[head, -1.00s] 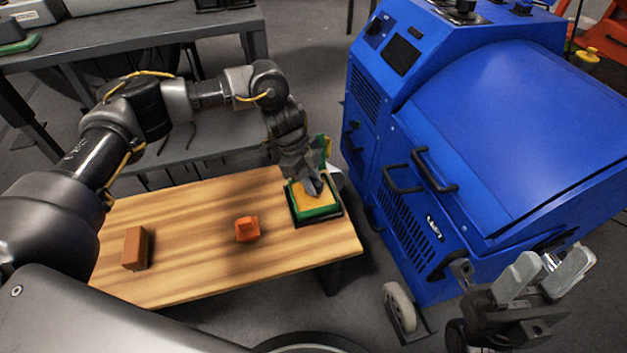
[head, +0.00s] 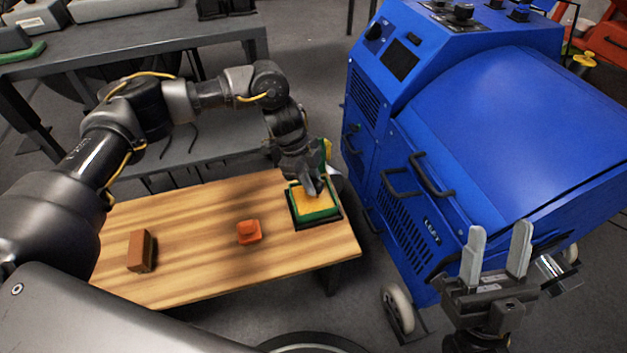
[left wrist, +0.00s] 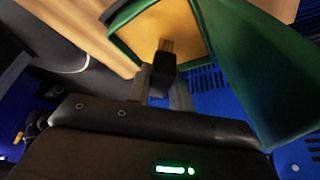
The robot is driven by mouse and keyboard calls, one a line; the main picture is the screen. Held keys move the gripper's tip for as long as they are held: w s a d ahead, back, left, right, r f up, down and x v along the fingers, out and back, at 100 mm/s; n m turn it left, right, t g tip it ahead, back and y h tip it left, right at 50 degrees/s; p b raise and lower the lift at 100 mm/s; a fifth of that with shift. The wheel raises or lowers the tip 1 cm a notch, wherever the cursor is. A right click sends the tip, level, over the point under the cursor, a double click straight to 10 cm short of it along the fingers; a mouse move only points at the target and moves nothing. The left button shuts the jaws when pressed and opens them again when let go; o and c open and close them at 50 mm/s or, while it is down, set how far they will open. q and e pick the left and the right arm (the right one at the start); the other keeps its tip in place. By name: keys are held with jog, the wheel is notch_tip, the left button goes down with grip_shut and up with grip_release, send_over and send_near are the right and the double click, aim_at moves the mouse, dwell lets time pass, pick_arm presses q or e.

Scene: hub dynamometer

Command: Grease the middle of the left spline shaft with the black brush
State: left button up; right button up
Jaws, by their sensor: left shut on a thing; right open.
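My left gripper (head: 313,183) is shut on the black brush (left wrist: 161,75), over an open green tin (head: 320,215) of yellow grease (head: 318,203). In the left wrist view the brush's bristles (left wrist: 166,45) point at the grease (left wrist: 178,28); I cannot tell if they touch it. The tin's green lid (left wrist: 265,75) stands up beside the brush. My right gripper (head: 496,255) is open and empty in front of a blue machine (head: 510,120) marked LEFT. I cannot make out a spline shaft in either view.
The tin sits in a black tray at the right end of a wooden table (head: 190,225). An orange block (head: 248,232) and a brown block (head: 141,251) lie on it, with bare wood between. A grey bench (head: 130,50) stands behind. Black handles (head: 432,175) protrude from the machine.

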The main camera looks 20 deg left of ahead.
aim_at(319, 183)
pick_arm(q)
jog(key=shift+r+p, duration=0.75)
jog(key=shift+r, duration=0.1)
jog(key=shift+r+p, duration=0.65)
jog(key=shift+p, duration=0.05)
jog(key=shift+r+p, duration=0.75)
jog(key=shift+p, duration=0.05)
jog(key=shift+r+p, duration=0.35)
pick_arm(e)
jog(key=w+a+f+n+g+h, duration=0.1)
jog(key=w+a+f+g+h, duration=0.1)
jog(key=f+g, duration=0.6)
jog(key=w+a+g, duration=0.1)
jog(key=a+g, duration=0.1)
jog(key=shift+w+a+f+g+h, duration=0.3)
jog(key=shift+w+a+f+h, duration=0.05)
jog(key=shift+f+h, duration=0.05)
